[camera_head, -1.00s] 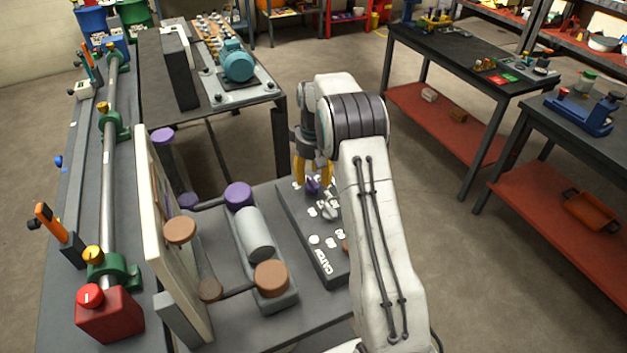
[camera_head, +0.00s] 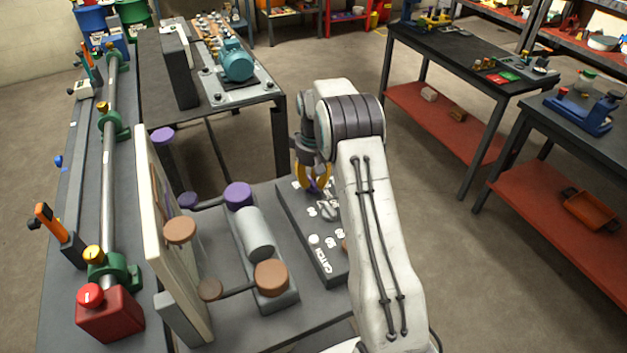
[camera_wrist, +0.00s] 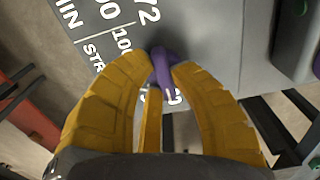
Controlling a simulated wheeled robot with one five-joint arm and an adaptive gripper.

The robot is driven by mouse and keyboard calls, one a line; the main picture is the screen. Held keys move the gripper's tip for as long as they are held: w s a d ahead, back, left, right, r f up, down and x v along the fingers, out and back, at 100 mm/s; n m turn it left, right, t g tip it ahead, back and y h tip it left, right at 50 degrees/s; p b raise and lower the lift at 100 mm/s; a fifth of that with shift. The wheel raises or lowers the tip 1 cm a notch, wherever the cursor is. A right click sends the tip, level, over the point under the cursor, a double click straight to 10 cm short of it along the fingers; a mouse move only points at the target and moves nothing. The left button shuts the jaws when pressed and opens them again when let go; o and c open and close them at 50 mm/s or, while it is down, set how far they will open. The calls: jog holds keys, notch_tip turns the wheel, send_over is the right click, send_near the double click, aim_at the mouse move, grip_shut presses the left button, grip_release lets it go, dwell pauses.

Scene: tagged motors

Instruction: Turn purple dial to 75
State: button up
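The purple dial (camera_wrist: 164,72) is on a dark grey panel (camera_wrist: 215,35) printed with white numbers and letters. White markings show on the panel, with "72" and "100" near the dial. I cannot tell which value the dial points to.
A grey cylinder (camera_head: 254,232) on a base with a purple cap (camera_head: 238,195) and a brown cap (camera_head: 271,278) stands left of the panel. An upright cream board (camera_head: 165,235) is further left. A teal motor (camera_head: 236,62) sits on the table behind. Open floor lies to the right.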

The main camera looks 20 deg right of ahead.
grip_shut()
jog(key=shift+m, duration=0.4)
jog(key=m, duration=0.3)
jog(key=shift+s+m, duration=0.1)
jog(key=shift+m, duration=0.3)
jog(key=shift+s+a+m+b, duration=0.1)
jog(key=shift+m+b, duration=0.3)
jog(key=shift+m, duration=1.6)
jog(key=o, duration=0.6)
grip_release()
